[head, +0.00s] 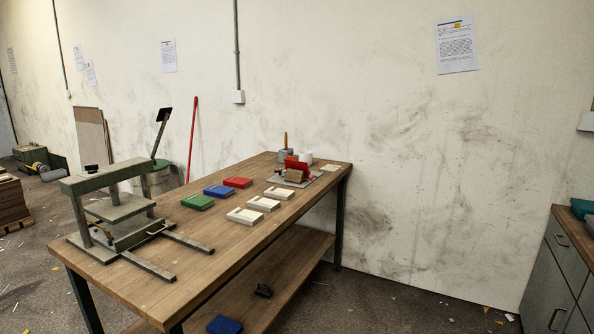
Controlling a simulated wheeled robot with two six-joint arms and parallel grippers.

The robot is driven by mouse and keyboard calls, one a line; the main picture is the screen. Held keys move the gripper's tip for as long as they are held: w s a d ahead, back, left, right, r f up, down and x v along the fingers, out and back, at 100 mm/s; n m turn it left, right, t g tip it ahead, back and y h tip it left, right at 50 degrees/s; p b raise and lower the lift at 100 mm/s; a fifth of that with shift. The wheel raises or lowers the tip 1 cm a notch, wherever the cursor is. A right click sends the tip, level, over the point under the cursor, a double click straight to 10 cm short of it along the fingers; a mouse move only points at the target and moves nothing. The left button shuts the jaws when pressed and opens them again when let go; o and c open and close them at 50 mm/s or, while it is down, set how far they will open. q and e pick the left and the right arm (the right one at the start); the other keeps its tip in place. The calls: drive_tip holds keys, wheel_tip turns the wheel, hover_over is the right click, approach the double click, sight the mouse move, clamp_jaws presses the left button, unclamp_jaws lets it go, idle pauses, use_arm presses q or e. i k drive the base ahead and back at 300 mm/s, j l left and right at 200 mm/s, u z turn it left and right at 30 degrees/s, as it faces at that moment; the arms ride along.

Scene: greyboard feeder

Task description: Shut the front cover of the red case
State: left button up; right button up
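On the far end of the wooden workbench, a red piece (299,166) stands raised behind a small brown block (295,176). Both are on a grey board (306,180). The red piece looks like an upright cover, but at this size I cannot tell how far it is opened. A second red case-like item (237,182) lies flat and looks closed, farther left on the bench. Neither of my grippers is in the head view.
On the workbench (215,243) lie a blue item (219,191), a green item (197,202) and several cream blocks (245,216). A green-grey press (120,210) stands at the near left end. A pot with a wooden-handled tool (286,155) and a white cup (305,158) stand behind the grey board.

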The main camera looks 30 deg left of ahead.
sight(299, 166)
drive_tip(key=i+u, duration=0.2)
drive_tip(key=i, duration=0.55)
drive_tip(key=i+u, duration=0.15)
drive_tip(key=i, duration=0.6)
drive_tip(key=i+l+u, duration=0.2)
drive_tip(key=i, duration=0.55)
